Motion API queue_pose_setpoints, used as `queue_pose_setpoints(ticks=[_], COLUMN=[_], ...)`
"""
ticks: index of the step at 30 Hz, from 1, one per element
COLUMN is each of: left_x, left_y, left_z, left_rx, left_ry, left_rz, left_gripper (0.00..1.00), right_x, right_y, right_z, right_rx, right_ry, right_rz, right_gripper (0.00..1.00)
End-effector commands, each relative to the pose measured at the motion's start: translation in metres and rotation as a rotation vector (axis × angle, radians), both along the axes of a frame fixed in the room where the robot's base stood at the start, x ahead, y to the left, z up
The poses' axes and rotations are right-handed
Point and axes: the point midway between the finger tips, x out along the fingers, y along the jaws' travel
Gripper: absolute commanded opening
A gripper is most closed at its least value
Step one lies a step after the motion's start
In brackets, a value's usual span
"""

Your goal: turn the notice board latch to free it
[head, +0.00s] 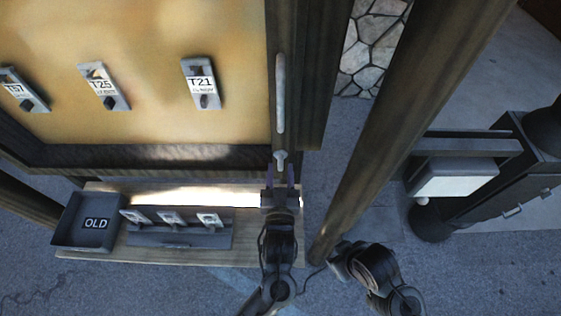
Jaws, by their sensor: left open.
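The notice board (140,60) has a tan panel in a dark frame at the upper left. A small light metal latch (280,157) sits low on the frame's right upright, below a long pale vertical handle (281,92). My left gripper (280,174) is open, with its two fingers pointing up at the latch. The fingertips are just below the latch head and partly to either side of its lower end; I cannot tell whether they touch it. My right arm shows at the bottom right, but its fingers cannot be made out.
Tags T57 (18,90), T25 (104,87) and T21 (201,84) hang on the board. Below, a wooden shelf (140,256) bears a tray marked OLD (72,236) and a grey rack (180,240) of tags. A thick wooden post (400,120) stands right of the latch.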

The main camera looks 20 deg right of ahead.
Motion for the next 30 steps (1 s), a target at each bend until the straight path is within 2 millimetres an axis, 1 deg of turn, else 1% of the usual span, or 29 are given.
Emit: queue_pose_setpoints(ticks=[3,7,11,18,19,20,27,30], left_x=[0.012,0.020,0.023,0.024,0.024,0.024,0.023,0.023], left_y=[-0.005,-0.009,-0.010,-0.010,-0.010,-0.010,-0.010,-0.010], left_z=[0.001,0.001,0.000,0.000,0.000,0.000,0.000,0.000], left_rx=[0.001,0.000,-0.001,-0.001,-0.001,-0.001,-0.001,-0.001], left_ry=[-0.002,0.000,0.000,0.000,0.000,0.000,0.000,0.000], left_rz=[0.001,0.000,0.000,0.000,0.000,0.000,0.000,0.000], left_gripper=[0.43,0.43,0.43,0.43,0.41,0.36,0.00,0.00], right_x=[0.000,0.000,0.001,0.001,0.001,0.001,0.001,0.001], right_y=[-0.001,-0.001,0.000,0.001,0.001,0.001,0.002,0.002], right_z=[0.004,0.006,0.006,0.007,0.007,0.007,0.007,0.007], right_rx=[-0.004,-0.003,-0.001,0.005,0.005,0.006,0.009,0.009], right_ry=[-0.002,-0.002,-0.001,-0.001,-0.001,-0.002,-0.002,-0.002], right_rz=[0.002,0.001,0.001,-0.004,-0.004,-0.004,-0.007,-0.006], right_gripper=[0.43,0.43,0.43,0.43,0.43,0.43,0.43,0.43])
